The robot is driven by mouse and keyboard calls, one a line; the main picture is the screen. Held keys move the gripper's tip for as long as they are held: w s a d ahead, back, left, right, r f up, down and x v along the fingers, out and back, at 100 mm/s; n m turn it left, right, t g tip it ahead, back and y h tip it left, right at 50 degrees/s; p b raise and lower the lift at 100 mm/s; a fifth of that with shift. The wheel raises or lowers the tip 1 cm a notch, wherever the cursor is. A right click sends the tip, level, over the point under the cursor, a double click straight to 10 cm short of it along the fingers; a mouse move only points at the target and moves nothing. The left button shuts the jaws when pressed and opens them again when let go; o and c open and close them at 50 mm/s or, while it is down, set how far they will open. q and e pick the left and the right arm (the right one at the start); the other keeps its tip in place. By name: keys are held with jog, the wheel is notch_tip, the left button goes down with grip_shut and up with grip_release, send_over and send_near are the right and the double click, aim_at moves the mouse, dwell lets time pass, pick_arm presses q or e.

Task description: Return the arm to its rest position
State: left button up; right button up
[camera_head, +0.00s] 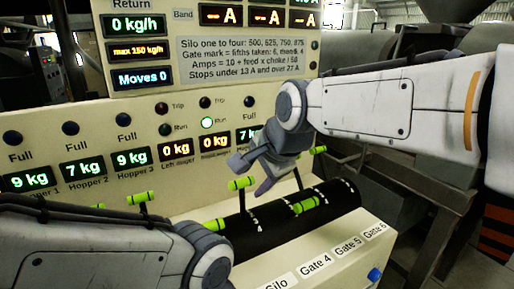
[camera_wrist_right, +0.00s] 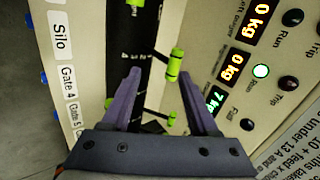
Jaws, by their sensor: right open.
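My right arm (camera_head: 395,105) reaches in from the right across the control panel. Its gripper (camera_head: 258,178) points down in front of the panel, above the black slotted strip (camera_head: 335,196). In the right wrist view the two purple fingers (camera_wrist_right: 160,74) stand apart with nothing clamped. A green handle (camera_wrist_right: 174,65) shows between the fingertips, nearer the right finger; I cannot tell how far below it lies. My left arm (camera_head: 100,255) fills the lower left of the head view, and its gripper is out of sight.
Several green lever handles, one at the panel's front (camera_head: 241,183), stand close under the right gripper. The panel (camera_head: 165,70) carries lit displays and one lit Run lamp (camera_head: 207,123). A blue button (camera_head: 374,275) is on the front edge. Grey machinery (camera_head: 400,205) stands at right.

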jog(key=s+d+f+n+g+h+p, duration=0.1)
jog(key=s+d+f+n+g, duration=0.1)
jog(key=s+f+n, duration=0.2)
jog(key=s+d+f+n+g+h, duration=0.1)
jog(key=s+d+f+n+g, duration=0.1)
jog(key=s+f+n, duration=0.3)
jog(key=s+d+f+n+g+p, duration=0.1)
jog(key=s+f+n+g, duration=0.1)
jog(key=s+f+n, duration=0.3)
jog(key=s+n, duration=0.4)
jog(key=s, duration=0.6)
jog(key=shift+s+d+f+h+p, duration=0.15)
jog(key=shift+d+f+h+p, duration=0.05)
jog(key=shift+d+h+p, duration=0.2)
